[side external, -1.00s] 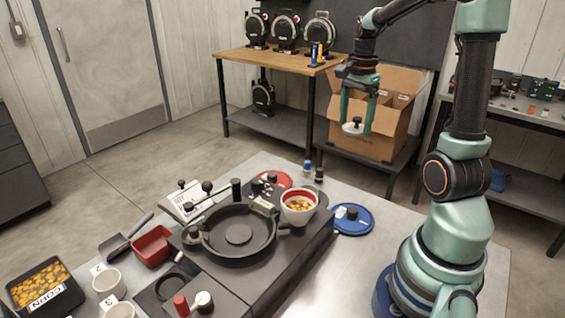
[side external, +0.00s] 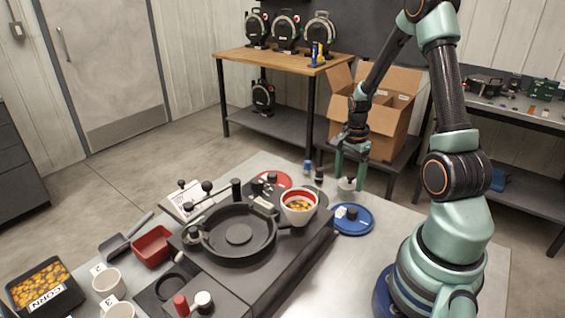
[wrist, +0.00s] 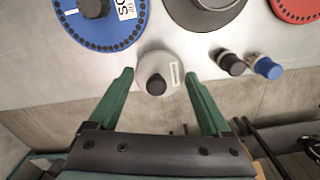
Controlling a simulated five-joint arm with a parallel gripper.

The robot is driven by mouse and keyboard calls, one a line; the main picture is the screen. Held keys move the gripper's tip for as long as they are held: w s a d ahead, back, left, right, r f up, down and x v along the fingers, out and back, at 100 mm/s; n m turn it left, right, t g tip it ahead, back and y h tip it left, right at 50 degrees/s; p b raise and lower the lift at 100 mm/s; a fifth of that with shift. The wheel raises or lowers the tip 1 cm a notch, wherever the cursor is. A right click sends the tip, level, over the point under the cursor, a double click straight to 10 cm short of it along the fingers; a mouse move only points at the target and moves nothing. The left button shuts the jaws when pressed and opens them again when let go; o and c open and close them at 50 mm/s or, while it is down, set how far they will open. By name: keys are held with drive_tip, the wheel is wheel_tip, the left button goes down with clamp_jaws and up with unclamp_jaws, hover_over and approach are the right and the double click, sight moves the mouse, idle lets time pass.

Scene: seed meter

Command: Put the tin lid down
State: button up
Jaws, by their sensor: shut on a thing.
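The tin lid (side external: 347,185) is a small pale grey disc with a black knob. In the wrist view the lid (wrist: 146,68) lies between the two green fingers, with its knob facing the camera. My gripper (side external: 351,178) points down and is shut on the lid at the table's back edge, right of the seed meter. The wrist view shows my gripper (wrist: 160,78) with a finger on each side of the lid. I cannot tell whether the lid touches the table.
A blue seed plate (side external: 365,222) lies in front of the lid; a red plate (side external: 278,179) is further left. A black-capped bottle (wrist: 231,63) and a blue-capped bottle (wrist: 267,67) stand beside the lid. The seed meter (side external: 285,260) fills the middle. Bare table (side external: 345,262) is at front right.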

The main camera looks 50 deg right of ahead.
sight(349, 175)
drive_tip(key=shift+f, duration=1.35)
drive_tip(key=o, duration=1.1)
drive_tip(key=shift+f, duration=0.1)
drive_tip(key=shift+o, duration=0.2)
wheel_tip(349, 175, up, 12)
drive_tip(key=shift+r, duration=0.1)
drive_tip(key=a+r+n+t, duration=0.2)
drive_tip(key=a+r+n, duration=0.4)
drive_tip(key=a+n, duration=0.4)
drive_tip(key=a+r+n+t, duration=0.3)
drive_tip(key=a+r+n, duration=0.3)
drive_tip(key=a+n, duration=0.5)
drive_tip(key=a, duration=0.3)
drive_tip(key=shift+w+a+r+t, duration=0.25)
drive_tip(key=shift+w+a+t, duration=0.05)
drive_tip(key=shift+w+a, duration=0.05)
